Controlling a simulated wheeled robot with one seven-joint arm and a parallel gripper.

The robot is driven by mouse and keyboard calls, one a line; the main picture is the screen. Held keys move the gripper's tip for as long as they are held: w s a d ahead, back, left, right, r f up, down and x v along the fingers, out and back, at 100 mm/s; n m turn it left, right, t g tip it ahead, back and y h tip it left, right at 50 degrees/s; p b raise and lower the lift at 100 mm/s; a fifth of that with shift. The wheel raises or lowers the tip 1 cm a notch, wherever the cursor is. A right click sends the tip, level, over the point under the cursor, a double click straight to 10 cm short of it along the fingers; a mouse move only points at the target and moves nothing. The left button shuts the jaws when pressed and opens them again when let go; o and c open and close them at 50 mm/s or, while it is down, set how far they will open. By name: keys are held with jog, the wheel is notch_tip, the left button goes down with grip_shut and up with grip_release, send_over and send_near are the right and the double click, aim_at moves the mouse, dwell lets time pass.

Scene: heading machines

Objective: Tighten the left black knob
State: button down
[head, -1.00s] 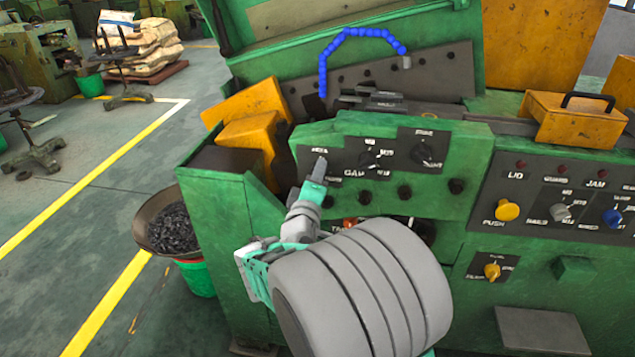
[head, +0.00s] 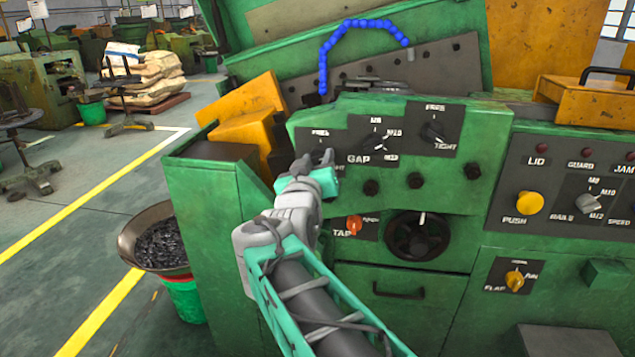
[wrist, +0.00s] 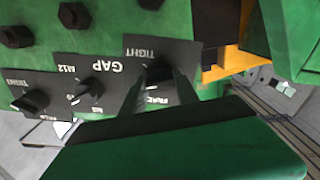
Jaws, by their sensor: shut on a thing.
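The left black knob (wrist: 158,72) sits on its dark label plate with FREE and TIGHT marks (head: 306,138), at the left of the green panel. My gripper (head: 328,158) is at this knob from the front and below. In the wrist view, which is upside down, the two dark fingers of my gripper (wrist: 160,92) are on either side of the knob, shut on it. My gripper hides most of the knob in the head view, and its pointer direction is unclear. The right black knob (head: 433,132) is separate, with its own FREE and TIGHT plate.
The GAP selector (head: 376,142) is just right of my gripper. Several black bolts line the panel below. An orange TAP knob (head: 354,226) and a black handwheel (head: 418,236) are lower. Yellow blocks (head: 245,123) stand left of the panel; a bowl of dark pieces (head: 158,247) is at left.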

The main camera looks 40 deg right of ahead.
jog(key=m+b, duration=0.2)
jog(key=b, duration=0.1)
jog(key=m+b, duration=0.2)
jog(key=b, duration=0.1)
jog(key=m+b, duration=0.2)
jog(key=b, duration=0.2)
jog(key=shift+f, duration=0.4)
jog(key=m+b, duration=0.2)
jog(key=b, duration=0.1)
jog(key=shift+r+m, duration=0.2)
jog(key=shift+m, duration=0.2)
jog(key=shift+r+m+b, duration=0.1)
jog(key=shift+m+b, duration=0.3)
jog(key=shift+b, duration=0.1)
jog(key=shift+r, duration=0.1)
jog(key=c, duration=0.9)
grip_release()
jog(key=shift+a, duration=0.1)
